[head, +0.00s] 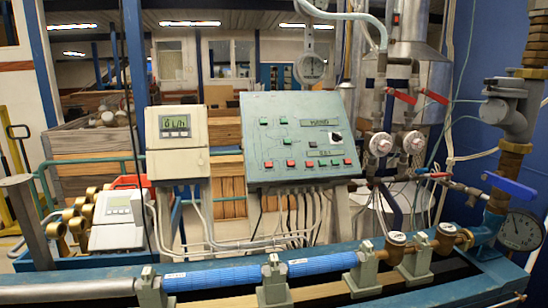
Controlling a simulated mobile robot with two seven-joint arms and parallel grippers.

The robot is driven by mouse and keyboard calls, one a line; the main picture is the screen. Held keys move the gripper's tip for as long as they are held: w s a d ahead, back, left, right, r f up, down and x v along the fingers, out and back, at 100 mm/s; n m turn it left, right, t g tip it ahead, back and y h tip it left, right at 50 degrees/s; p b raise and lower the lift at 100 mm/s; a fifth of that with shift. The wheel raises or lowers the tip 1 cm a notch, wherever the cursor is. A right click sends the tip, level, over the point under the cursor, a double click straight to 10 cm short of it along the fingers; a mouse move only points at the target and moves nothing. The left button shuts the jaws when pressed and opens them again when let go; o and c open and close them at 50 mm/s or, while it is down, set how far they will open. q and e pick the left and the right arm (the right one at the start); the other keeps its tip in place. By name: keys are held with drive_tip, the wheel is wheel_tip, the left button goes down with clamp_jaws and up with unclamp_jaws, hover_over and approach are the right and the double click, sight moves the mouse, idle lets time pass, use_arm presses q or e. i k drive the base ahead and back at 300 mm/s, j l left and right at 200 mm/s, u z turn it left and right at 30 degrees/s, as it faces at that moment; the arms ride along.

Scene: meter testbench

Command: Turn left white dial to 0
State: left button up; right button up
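Two small round white dials with reddish centres sit side by side on the pipework right of the green control panel, in the head view. The left white dial (380,144) is nearer the panel. The right white dial (413,142) is just beside it. Both are too small for me to read their setting. Neither of my grippers shows in this view, and nothing is seen touching the dials.
The sloped green control panel (290,170) stands left of the dials. Red lever handles (402,96) are just above them. A blue lever (510,186) and a pressure gauge (521,231) are at right. A pipe with blue sections (322,263) runs across the front.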

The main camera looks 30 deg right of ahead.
sight(385, 146)
drive_tip(key=z, duration=1.75)
